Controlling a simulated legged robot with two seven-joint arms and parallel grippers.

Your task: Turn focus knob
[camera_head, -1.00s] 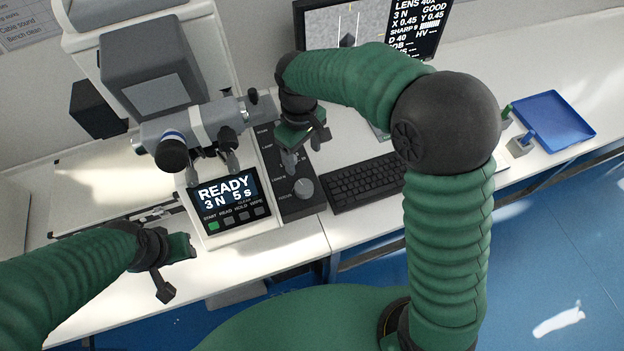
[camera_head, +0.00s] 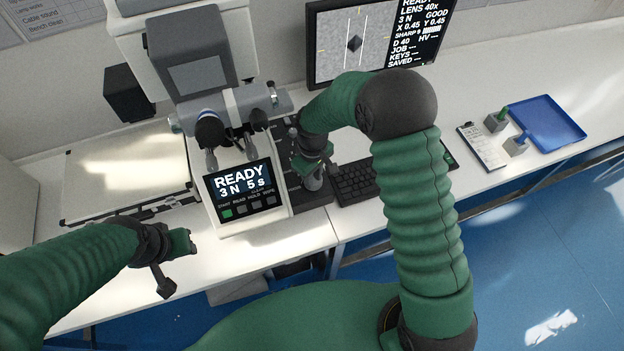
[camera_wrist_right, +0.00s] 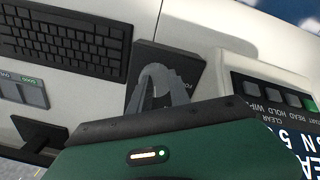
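The focus knob (camera_head: 313,182), a grey dial, is at the front end of the black control panel (camera_head: 311,203), right of the tester's display. My right gripper (camera_head: 312,171) is lowered over the knob and hides part of it. In the right wrist view, its grey fingers (camera_wrist_right: 156,84) stand over the black panel next to a partly hidden label. I cannot tell whether they are shut on the knob. My left gripper (camera_head: 188,242) hangs in front of the tester, apart from everything; its finger opening is unclear.
The tester display (camera_head: 240,184) reads READY, 3 N, 5 s. A keyboard (camera_head: 354,185) lies just right of the panel, close to my right gripper. The monitor (camera_head: 380,45) stands behind. A blue tray (camera_head: 553,110) and small grey blocks lie far right.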

